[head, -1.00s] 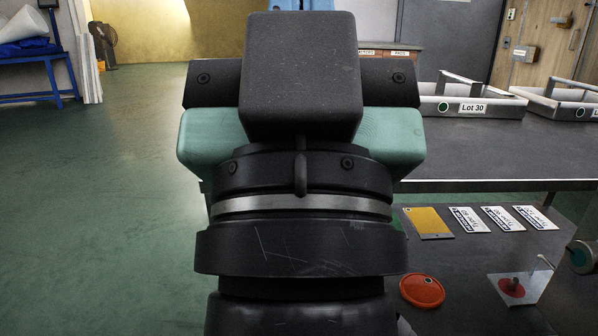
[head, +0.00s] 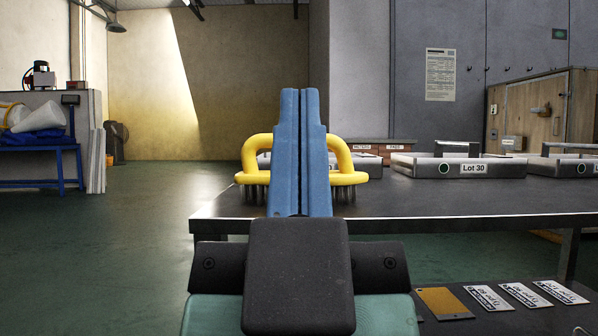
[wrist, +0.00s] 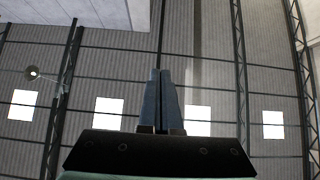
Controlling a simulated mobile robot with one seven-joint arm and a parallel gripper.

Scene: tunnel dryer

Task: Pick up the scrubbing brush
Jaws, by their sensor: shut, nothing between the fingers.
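The scrubbing brush (head: 256,147) has a yellow arched handle and dark bristles. In the head view it stands bristles down on the dark table top, near the table's left end. My gripper (head: 302,92) has blue fingers that point up, shut together with nothing between them. It is in front of the brush in the picture and hides the brush's middle. In the wrist view the shut fingers of my gripper (wrist: 160,72) point at the ceiling and windows, and the brush does not show.
The dark table (head: 430,202) runs to the right. A metal tray labelled Lot 30 (head: 420,170) stands right of the brush, with another tray (head: 562,168) beyond. A lower shelf holds a yellow plate (head: 443,303) and white cards. Open green floor (head: 120,235) lies to the left.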

